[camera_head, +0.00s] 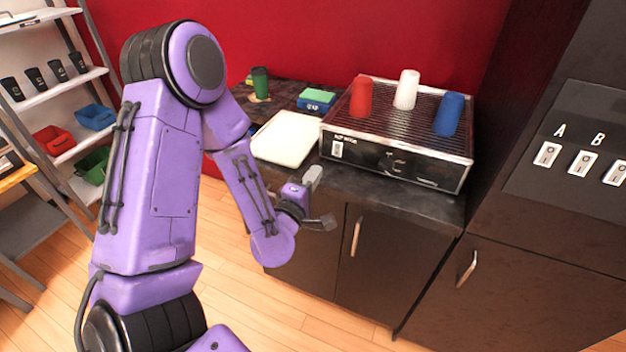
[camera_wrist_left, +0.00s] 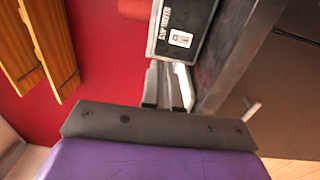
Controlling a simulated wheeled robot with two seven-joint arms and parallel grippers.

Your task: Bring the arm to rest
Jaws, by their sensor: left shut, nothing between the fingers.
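My left arm, purple with dark joints, comes in from the left in the head view and bends down towards the counter front. My left gripper (camera_head: 314,175) is shut and empty, near the counter's front edge and below the white tray. Its grey fingers also show close together in the left wrist view (camera_wrist_left: 167,88), with nothing between them. My right gripper is not in view.
The dark counter (camera_head: 400,196) holds a white tray (camera_head: 288,137) and a machine (camera_head: 393,160) with red (camera_head: 361,98), white (camera_head: 406,90) and blue (camera_head: 448,114) cups on top. A shelf rack (camera_head: 58,95) stands left. Wood floor (camera_head: 230,255) is open below.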

